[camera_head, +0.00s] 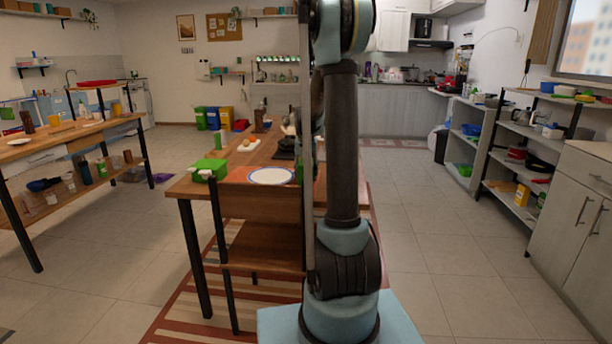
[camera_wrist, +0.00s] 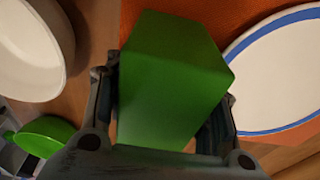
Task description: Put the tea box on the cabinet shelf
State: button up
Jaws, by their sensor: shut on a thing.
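The tea box is probably the plain green box (camera_wrist: 170,85) in the middle of the wrist view. My gripper (camera_wrist: 168,100) is shut on it, one dark finger on each side. The box is over or beside an orange mat; I cannot tell whether it touches the surface. A white plate with a blue rim (camera_wrist: 285,75) lies to its right. In the head view my arm hides the gripper. A green object (camera_head: 208,169) sits on the near end of the central table there; I cannot tell whether it is the held box. Open cabinet shelves (camera_head: 512,188) stand at the right.
The plate (camera_head: 271,176) lies on the central wooden table (camera_head: 265,207). The wrist view also shows a white bowl (camera_wrist: 30,55) and a green pan (camera_wrist: 45,137) at the left. Drawers (camera_head: 580,205) stand at the right. Tiled floor (camera_head: 440,240) between table and shelves is clear.

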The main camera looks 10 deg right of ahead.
jog(key=o, duration=0.9)
jog(key=shift+o, duration=0.2)
